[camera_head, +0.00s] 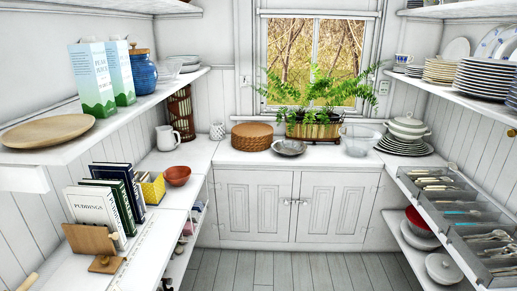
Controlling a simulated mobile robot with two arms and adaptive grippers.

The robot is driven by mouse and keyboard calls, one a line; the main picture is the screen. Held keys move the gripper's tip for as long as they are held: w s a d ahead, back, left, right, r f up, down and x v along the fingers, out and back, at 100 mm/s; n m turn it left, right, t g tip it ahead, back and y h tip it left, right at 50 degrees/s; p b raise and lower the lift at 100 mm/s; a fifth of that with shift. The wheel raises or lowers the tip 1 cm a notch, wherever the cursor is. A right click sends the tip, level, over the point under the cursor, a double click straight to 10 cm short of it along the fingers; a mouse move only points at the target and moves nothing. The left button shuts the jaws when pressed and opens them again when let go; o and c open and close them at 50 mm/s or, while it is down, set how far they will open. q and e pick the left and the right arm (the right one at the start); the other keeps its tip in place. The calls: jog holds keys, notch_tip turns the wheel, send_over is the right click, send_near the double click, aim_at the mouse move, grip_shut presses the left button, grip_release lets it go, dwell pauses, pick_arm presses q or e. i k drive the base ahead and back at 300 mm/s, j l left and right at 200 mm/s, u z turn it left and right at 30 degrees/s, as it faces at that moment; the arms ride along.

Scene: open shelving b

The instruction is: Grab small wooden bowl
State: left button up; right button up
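A small reddish-brown bowl (177,176) sits upright on the left counter, beside a yellow patterned box; it may be wooden, but its material is hard to tell. A wide, shallow light-wood dish (47,131) lies on the upper left shelf, much larger than the small bowl. Neither of my grippers shows in the head view.
Books (110,200) on a wooden stand and the yellow box (153,188) stand in front of the small bowl. A white pitcher (167,138) stands behind it. The left shelf (95,135) overhangs nearby. The floor (290,270) between the counters is clear.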

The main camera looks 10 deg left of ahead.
aim_at(177, 176)
jog(key=i+u, duration=0.3)
jog(key=i, duration=0.15)
jog(key=i+l+u, duration=0.3)
jog(key=i, duration=0.15)
jog(key=i+l+u, duration=0.2)
jog(key=i+u, duration=0.15)
jog(key=i, duration=0.05)
